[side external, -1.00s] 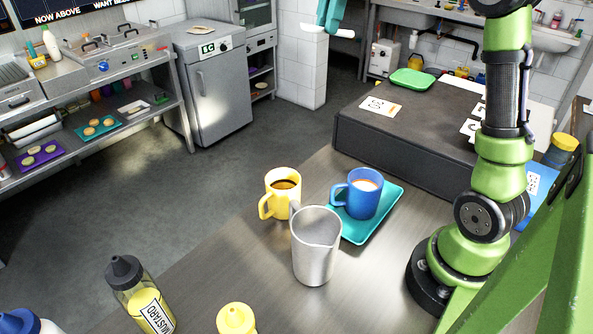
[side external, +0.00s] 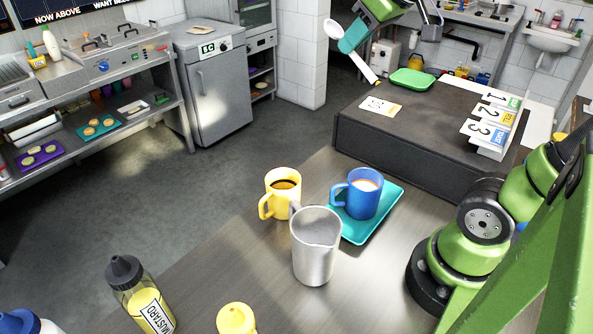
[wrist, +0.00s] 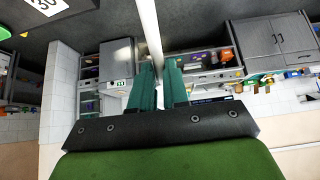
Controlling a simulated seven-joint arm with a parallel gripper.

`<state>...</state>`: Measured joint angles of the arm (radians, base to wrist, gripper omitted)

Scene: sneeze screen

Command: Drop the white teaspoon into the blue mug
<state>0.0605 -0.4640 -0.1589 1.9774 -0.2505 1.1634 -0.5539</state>
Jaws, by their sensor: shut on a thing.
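The white teaspoon (side external: 364,68) is gripped in my gripper (side external: 351,40), which has teal fingers. Its bowl sticks out at the upper left and its handle points down to the right. In the wrist view the teaspoon (wrist: 148,28) shows as a pale strip between the fingers (wrist: 157,78). The blue mug (side external: 361,201) stands upright on a teal tray (side external: 388,212), with a light brown drink inside and its handle to the left. My gripper is in the air, far behind and above the mug, near the dark raised counter's back edge.
A yellow mug (side external: 284,190) with dark drink stands left of the tray. A metal jug (side external: 315,250) stands in front of the blue mug. The dark raised block (side external: 410,140) behind carries a green tray (side external: 411,79), a card (side external: 380,106) and number signs (side external: 492,120). Mustard bottle (side external: 140,295) at front left.

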